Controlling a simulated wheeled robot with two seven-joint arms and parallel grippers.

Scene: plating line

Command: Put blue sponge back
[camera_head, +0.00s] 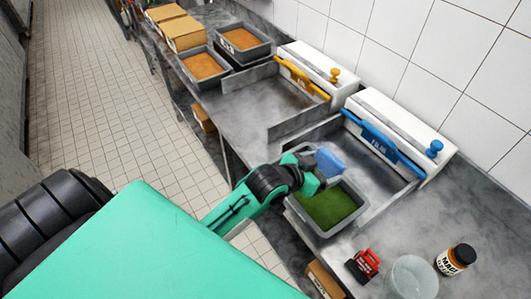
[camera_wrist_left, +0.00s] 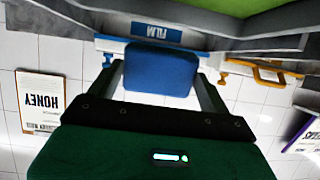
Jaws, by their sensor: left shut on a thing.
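The blue sponge (camera_head: 331,162) is held in my left gripper (camera_head: 316,178), above the far side of a grey tub with green contents. In the left wrist view the sponge (camera_wrist_left: 160,70) sits between the two fingers of the left gripper (camera_wrist_left: 160,88), which is shut on it. My green left arm reaches in from the lower left in the head view. Whether the sponge touches the tub cannot be told. My right gripper is not in view.
The grey tub (camera_head: 362,204) stands on the steel counter. Behind it is a white dispenser (camera_head: 405,120) with a blue bar; a yellow-barred one (camera_head: 320,62) stands further left. A clear bowl (camera_head: 413,278), a red-black item (camera_head: 363,265) and a dark jar (camera_head: 455,259) are at right.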

